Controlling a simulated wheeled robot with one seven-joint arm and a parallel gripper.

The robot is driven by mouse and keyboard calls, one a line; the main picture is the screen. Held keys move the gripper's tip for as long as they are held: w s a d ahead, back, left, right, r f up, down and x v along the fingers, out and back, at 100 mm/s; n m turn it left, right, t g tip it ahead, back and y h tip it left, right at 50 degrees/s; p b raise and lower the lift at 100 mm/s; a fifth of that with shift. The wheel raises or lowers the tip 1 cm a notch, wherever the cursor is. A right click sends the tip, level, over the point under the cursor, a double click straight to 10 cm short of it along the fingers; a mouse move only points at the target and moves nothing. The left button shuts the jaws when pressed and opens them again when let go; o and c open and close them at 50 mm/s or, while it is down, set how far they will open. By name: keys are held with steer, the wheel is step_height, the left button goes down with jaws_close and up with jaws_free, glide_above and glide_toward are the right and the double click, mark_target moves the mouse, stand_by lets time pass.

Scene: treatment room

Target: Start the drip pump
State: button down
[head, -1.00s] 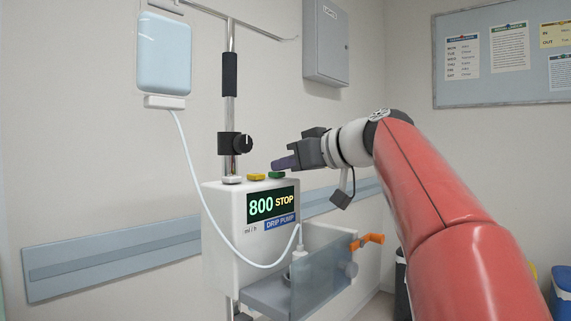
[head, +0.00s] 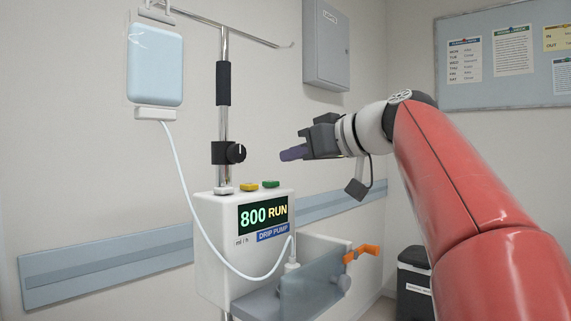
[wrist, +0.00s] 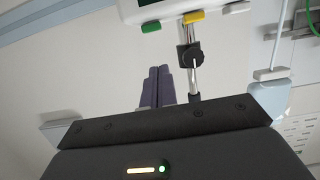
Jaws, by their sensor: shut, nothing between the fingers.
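The white drip pump (head: 215,235) is on the pole, and its display (head: 263,214) reads 800 RUN. On its top are a green button (head: 270,184), a yellow button (head: 249,187) and a white button (head: 222,190). In the wrist view the green button (wrist: 150,27) and yellow button (wrist: 194,17) show at the top. My gripper (head: 284,155) is shut and empty, above the green button and apart from it. Its purple fingers also show together in the wrist view (wrist: 158,70).
A fluid bag (head: 155,65) hangs at left, with a tube (head: 185,180) running to the pump. A black clamp knob (head: 236,152) is on the pole, left of my fingertips. An orange lever (head: 362,252) sticks out at the pump's right. A wall cabinet (head: 326,45) is behind.

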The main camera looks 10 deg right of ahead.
steer(key=v, duration=0.6)
steer(key=shift+s, duration=0.2)
stand_by(0.5)
